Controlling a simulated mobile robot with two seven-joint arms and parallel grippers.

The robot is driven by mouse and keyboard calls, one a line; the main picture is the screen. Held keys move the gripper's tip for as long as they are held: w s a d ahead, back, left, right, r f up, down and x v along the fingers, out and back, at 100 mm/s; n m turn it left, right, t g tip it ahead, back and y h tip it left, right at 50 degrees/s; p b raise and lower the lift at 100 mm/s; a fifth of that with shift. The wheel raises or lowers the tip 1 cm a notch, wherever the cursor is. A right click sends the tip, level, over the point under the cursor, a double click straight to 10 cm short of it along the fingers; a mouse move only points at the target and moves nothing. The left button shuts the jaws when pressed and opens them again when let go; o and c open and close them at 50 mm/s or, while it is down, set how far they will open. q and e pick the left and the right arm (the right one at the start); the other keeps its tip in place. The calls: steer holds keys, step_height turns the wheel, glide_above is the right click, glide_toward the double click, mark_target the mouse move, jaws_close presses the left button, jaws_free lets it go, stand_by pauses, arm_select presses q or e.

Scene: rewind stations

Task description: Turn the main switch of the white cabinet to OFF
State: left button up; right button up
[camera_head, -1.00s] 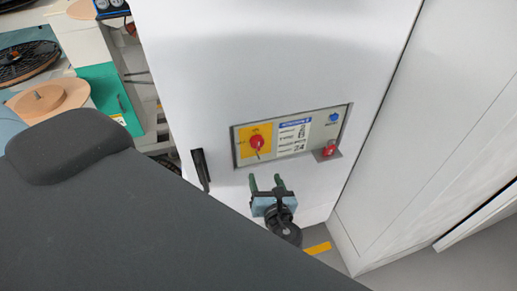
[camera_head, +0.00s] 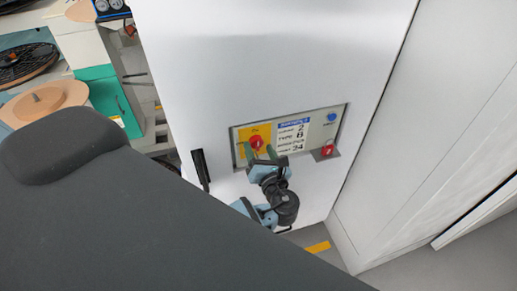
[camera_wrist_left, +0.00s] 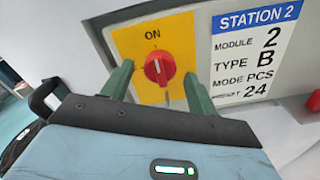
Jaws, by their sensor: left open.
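The white cabinet (camera_head: 230,75) carries a panel with a red rotary main switch (camera_head: 256,142) on a yellow plate. In the left wrist view the switch (camera_wrist_left: 159,67) has a pale mark on its handle, and the word ON stands above it. My left gripper (camera_head: 257,152) is in front of the switch. In the left wrist view its two green fingers (camera_wrist_left: 158,85) are open, one on each side of the knob, with visible gaps to it. I cannot tell whether the fingertips reach the knob's depth. My right gripper is not in view.
A label (camera_head: 291,138) reading Station 2, a blue button (camera_head: 332,117) and a red padlock-like part (camera_head: 327,150) are to the right of the switch. A black door handle (camera_head: 201,168) is at the left. Reels on tables stand at the far left.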

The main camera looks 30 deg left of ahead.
arm_select(q)
steer(key=shift+w+a, duration=0.25)
steer(key=shift+a, duration=0.15)
steer(key=c, duration=1)
